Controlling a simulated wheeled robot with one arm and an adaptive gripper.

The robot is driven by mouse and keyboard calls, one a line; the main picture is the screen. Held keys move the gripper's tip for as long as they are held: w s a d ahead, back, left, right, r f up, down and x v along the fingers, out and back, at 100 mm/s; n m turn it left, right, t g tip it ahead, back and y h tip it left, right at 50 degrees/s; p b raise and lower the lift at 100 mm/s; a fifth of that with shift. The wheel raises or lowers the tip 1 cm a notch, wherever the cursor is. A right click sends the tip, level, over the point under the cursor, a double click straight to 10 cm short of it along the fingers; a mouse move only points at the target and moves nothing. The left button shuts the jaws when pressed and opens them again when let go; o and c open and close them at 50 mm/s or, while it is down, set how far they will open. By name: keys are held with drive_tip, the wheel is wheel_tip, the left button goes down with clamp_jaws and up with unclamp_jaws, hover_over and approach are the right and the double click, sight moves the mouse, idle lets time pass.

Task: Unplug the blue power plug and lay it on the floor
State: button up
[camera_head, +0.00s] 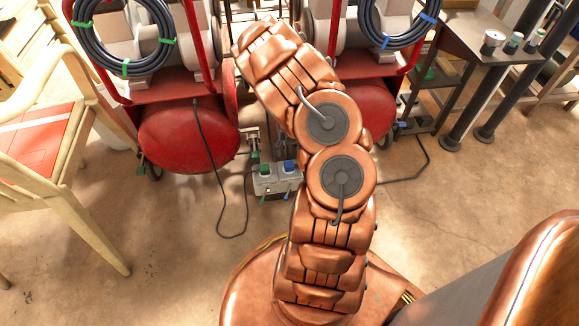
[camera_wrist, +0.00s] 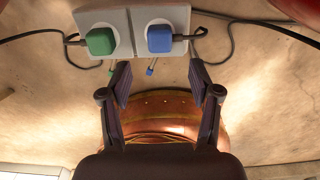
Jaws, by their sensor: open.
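The blue power plug (camera_wrist: 159,38) sits in the right socket of a pale outlet box (camera_wrist: 181,14) in the wrist view. A dark cord leaves its right side. It also shows in the head view, where the blue plug (camera_head: 289,167) is on the outlet box (camera_head: 266,185) just left of my arm. My gripper (camera_wrist: 158,75) is open and empty in the wrist view, its two dark fingers apart, with the blue plug beyond the fingertips. In the head view my gripper is hidden behind my arm. Bare floor (camera_head: 170,265) lies around the outlet box.
A green plug (camera_wrist: 100,41) sits in the left socket, close beside the blue one. Red tanks (camera_head: 188,135) stand behind the box. Dark cords (camera_head: 232,236) lie on the floor on both sides. A wooden chair (camera_head: 85,200) stands left and a metal table (camera_head: 480,45) right.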

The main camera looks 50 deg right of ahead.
sight(290, 163)
drive_tip(key=shift+f+b, duration=1.9)
drive_tip(key=shift+f, duration=2.55)
drive_tip(key=shift+s+d+f, duration=0.1)
drive_tip(key=shift+b, duration=0.35)
drive_tip(key=shift+c, duration=0.3)
clamp_jaws()
drive_tip(key=shift+s+r, duration=0.1)
drive_tip(key=shift+r, duration=0.15)
